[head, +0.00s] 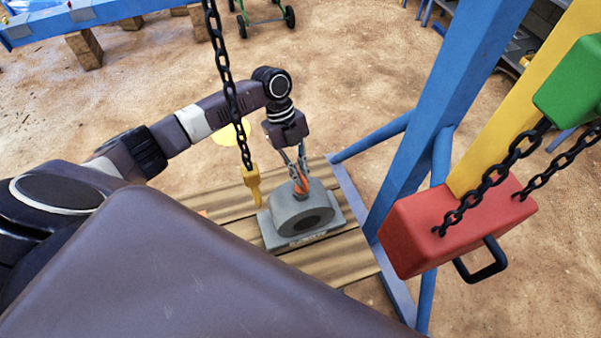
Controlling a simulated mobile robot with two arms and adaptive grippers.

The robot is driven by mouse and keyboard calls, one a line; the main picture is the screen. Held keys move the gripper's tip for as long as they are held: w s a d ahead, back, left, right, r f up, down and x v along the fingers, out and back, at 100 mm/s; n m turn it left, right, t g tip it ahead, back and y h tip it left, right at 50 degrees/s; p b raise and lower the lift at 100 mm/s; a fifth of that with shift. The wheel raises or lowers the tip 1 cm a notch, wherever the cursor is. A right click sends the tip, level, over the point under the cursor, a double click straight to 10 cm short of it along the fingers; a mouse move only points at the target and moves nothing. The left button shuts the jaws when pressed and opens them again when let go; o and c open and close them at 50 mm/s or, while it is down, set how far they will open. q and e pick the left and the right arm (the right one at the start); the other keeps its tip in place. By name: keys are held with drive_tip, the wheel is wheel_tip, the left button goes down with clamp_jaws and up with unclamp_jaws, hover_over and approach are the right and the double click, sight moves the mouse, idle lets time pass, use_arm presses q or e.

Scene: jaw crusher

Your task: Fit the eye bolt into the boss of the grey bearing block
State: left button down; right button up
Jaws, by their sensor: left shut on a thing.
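The grey bearing block (300,215) sits on a flat grey base on wooden planks, its dark round bore facing me. My left gripper (299,178) points down over the top of the block. It is shut on a small orange piece, the eye bolt (302,186), at the block's top. The boss is hidden behind the fingers and the bolt. I cannot tell whether the bolt's shank is inside the boss or only above it. My right gripper is not in view.
A yellow hook (252,186) hangs on a dark chain (225,75) just left of the block. A blue frame post (445,110) stands to the right. A red hoist block (455,225) with chains hangs at the right front. Wooden planks (345,260) lie under the block.

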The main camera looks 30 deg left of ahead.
use_arm(q)
drive_tip(key=shift+f, duration=0.25)
drive_tip(key=c, duration=2)
unclamp_jaws()
drive_tip(key=v, duration=1.2)
drive_tip(key=shift+s, duration=0.1)
